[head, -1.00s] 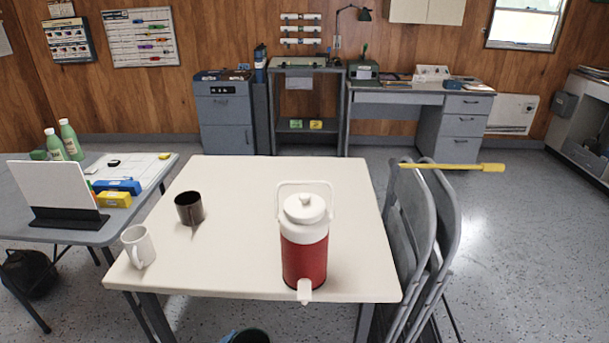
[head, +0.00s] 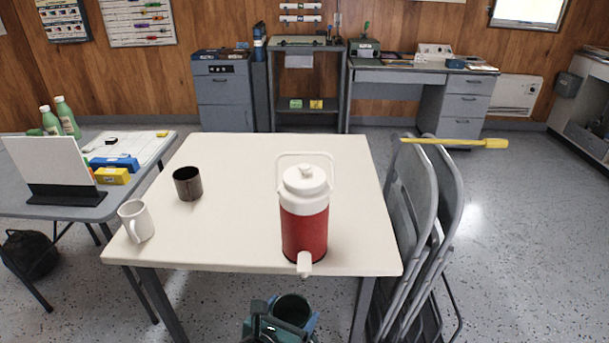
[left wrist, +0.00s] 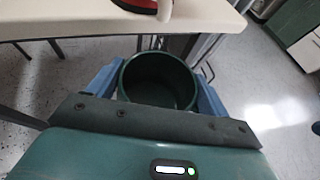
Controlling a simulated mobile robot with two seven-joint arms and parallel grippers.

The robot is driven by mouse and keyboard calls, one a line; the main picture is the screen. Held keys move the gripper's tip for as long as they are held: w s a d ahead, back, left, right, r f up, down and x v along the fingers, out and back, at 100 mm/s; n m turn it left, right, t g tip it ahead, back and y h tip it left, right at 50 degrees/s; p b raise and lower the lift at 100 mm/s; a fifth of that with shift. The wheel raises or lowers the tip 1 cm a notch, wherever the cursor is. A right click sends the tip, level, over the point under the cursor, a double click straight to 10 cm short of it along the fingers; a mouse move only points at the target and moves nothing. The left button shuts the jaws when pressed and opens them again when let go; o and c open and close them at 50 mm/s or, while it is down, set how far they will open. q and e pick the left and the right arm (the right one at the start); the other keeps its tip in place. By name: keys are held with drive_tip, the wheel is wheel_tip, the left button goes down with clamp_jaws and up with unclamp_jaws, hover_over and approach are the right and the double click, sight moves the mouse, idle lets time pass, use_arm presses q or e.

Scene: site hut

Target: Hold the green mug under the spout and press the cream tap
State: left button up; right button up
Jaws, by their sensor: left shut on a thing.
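The red and white drink dispenser (head: 304,222) stands upright near the front edge of the cream table. Its cream tap and spout (head: 305,264) stick out over that edge; the spout also shows at the top of the left wrist view (left wrist: 165,10). The green mug (head: 291,308) is upright, below the table edge and a little below and left of the spout. My left gripper (head: 275,325) is shut on it; in the left wrist view the blue fingers hold the green mug (left wrist: 158,82) from both sides, and its inside looks empty. My right gripper is not in view.
A dark mug (head: 187,184) and a white mug (head: 136,221) stand on the left of the cream table (head: 225,235). Folded grey chairs (head: 415,220) lean at its right side. A yellow-handled tool (head: 455,143) lies across them. The floor in front is open.

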sight(305, 302)
use_arm(q)
drive_tip(key=w+d+b, duration=0.1)
drive_tip(key=w+d, duration=0.1)
drive_tip(key=d, duration=0.1)
drive_tip(key=shift+w, duration=0.1)
drive_tip(key=shift+w+r, duration=0.15)
drive_tip(key=shift+w, duration=1.95)
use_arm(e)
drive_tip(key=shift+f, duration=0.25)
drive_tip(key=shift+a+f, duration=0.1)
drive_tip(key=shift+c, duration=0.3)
